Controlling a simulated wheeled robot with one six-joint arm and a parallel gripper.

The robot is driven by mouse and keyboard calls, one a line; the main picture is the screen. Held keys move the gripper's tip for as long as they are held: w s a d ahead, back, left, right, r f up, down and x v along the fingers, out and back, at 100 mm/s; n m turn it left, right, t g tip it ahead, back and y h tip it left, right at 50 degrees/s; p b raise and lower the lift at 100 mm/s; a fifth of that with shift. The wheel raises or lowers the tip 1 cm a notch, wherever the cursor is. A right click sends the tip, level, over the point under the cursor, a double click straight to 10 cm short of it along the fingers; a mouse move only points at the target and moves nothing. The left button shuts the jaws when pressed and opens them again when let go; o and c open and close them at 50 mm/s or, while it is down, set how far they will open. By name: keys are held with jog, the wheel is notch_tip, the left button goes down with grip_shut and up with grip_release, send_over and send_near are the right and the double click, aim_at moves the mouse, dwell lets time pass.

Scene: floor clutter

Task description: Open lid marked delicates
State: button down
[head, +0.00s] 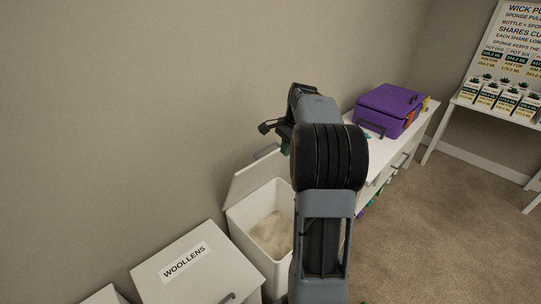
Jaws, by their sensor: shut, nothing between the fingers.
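A white bin (262,250) stands open against the wall, with beige contents inside. Its lid (250,178) is tilted up at the back, and no label shows on the side facing me. No lid reading "delicates" is legible. A closed white lid (190,268) marked WOOLLENS lies to the left, with a grey handle at its front edge. My gripper (270,127) is above and beyond the open bin, near the raised lid's upper edge. It is shut and empty, and partly hidden by my arm. I cannot tell whether it touches the lid.
Another white lid (104,295) shows at the bottom edge. A purple case (388,108) sits on a white cabinet (408,145) to the right. A table with several small boxes (505,101) and a sign stands at far right. Carpet (430,220) is clear at right.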

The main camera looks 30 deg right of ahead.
aim_at(265, 149)
jog(key=w+f+t, duration=0.2)
jog(key=w, duration=0.2)
jog(key=w+f+n+t, duration=0.1)
jog(key=w+f+t, duration=0.2)
jog(key=w, duration=0.1)
jog(key=w+d+f+t, duration=0.1)
jog(key=w+f+t, duration=0.1)
jog(key=w, duration=0.2)
jog(key=shift+w+f+n+h+b, duration=0.15)
jog(key=shift+f+n+h+b, duration=0.15)
jog(key=shift+b, duration=0.05)
jog(key=shift+w+r+p, duration=0.1)
jog(key=shift+r+p, duration=0.15)
jog(key=shift+p, duration=0.15)
jog(key=w+p, duration=0.1)
jog(key=p, duration=0.1)
jog(key=w+r+p, duration=0.1)
jog(key=p, duration=0.1)
jog(key=w+p, duration=0.1)
jog(key=p, duration=0.2)
jog(key=shift+w+a+r+g, duration=0.1)
jog(key=shift+a+r+g, duration=0.15)
jog(key=shift+r+g, duration=0.15)
jog(key=w+p, duration=0.1)
jog(key=w, duration=0.1)
jog(key=w+a+p, duration=0.1)
jog(key=w, duration=0.1)
jog(key=shift+w+p, duration=0.3)
